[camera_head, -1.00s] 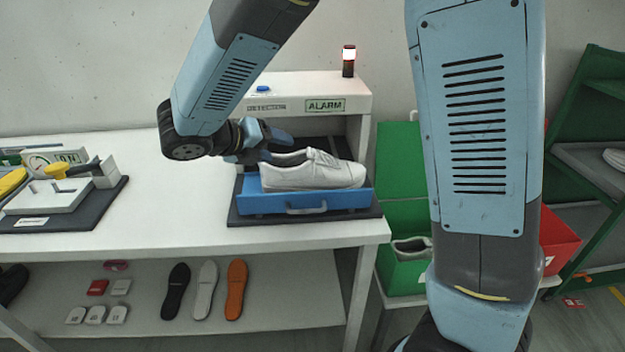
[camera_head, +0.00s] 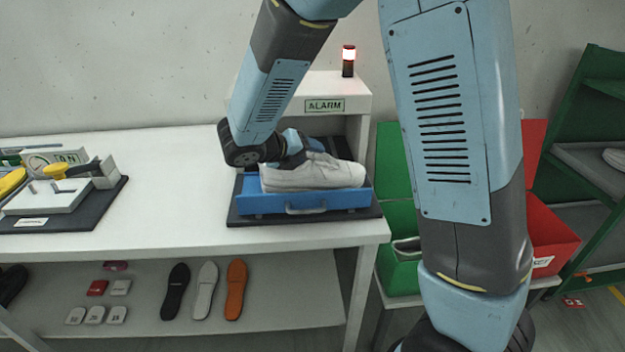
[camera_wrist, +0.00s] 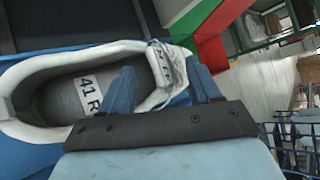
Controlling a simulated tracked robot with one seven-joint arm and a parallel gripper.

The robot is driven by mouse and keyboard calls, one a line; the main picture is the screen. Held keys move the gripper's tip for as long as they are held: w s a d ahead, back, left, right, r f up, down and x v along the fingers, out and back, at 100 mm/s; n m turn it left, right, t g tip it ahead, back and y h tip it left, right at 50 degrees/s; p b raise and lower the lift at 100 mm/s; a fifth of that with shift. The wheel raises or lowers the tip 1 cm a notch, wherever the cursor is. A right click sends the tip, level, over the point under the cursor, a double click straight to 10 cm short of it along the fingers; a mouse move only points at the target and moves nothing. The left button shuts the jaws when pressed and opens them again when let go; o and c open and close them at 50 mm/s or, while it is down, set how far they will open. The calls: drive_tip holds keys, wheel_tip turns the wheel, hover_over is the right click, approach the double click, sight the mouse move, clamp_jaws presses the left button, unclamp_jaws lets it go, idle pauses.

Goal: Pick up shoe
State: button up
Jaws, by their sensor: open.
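A white lace-up shoe (camera_head: 325,174) lies in a blue drawer-like tray (camera_head: 262,204) with a front handle, under the detection station on the white table. My gripper (camera_head: 306,148) is over the shoe, at its opening. In the wrist view, the shoe (camera_wrist: 45,65) shows its grey insole with a "41 R" label. My gripper (camera_wrist: 163,84) is open there, with one blue finger over the shoe's opening and the other past the laced part. The laced upper lies between the fingers in the picture. I cannot tell whether they touch it.
The station's housing (camera_head: 360,100), with a signal lamp (camera_head: 348,60), stands close behind the shoe. A fixture (camera_head: 60,195) sits at the table's left. A green box (camera_head: 402,272) with a shoe and a red box (camera_head: 552,240) stand to the right.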

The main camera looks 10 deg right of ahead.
drive_tip(key=shift+x, duration=0.75)
clamp_jaws()
